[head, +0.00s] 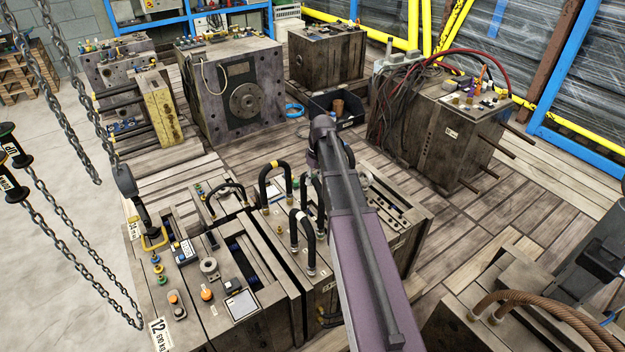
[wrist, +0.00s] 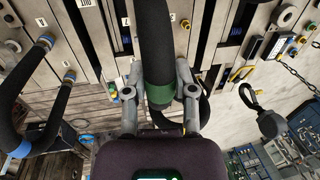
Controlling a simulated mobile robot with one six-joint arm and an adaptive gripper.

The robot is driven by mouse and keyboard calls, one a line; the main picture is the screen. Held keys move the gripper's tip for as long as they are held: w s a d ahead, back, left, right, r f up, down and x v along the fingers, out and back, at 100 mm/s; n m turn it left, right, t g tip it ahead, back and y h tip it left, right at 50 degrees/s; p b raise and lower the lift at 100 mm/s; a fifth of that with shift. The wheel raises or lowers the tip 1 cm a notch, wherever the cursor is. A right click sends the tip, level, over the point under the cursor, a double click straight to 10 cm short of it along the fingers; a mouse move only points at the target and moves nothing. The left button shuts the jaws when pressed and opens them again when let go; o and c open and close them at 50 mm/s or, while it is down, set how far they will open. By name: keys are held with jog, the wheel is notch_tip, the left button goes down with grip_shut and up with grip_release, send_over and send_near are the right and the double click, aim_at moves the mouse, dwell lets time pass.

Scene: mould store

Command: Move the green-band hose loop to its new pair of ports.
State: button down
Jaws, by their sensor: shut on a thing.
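The green-band hose loop (wrist: 154,40) is a thick black hose with a green band (wrist: 159,87), seen close up in the wrist view. My gripper (wrist: 160,95) is shut on it at the band, one grey finger on each side. The hose runs up out of the top of the picture, so its ends are not in view there. In the head view my arm covers the gripper, and I cannot pick out the green band. Labelled plates and ports of the mould (head: 345,285) lie beyond the hose.
Other black hose loops stand upright close by on the mould, one at the back (head: 275,180) and one nearer (head: 303,238). A blue-banded loop (wrist: 28,105) is left in the wrist view. A chain and hook (head: 130,190) hang at left.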

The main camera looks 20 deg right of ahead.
jog(key=shift+f, duration=0.25)
dwell(0.6)
jog(key=shift+c, duration=1.8)
grip_release()
jog(key=shift+b, duration=0.3)
jog(key=shift+r, duration=0.1)
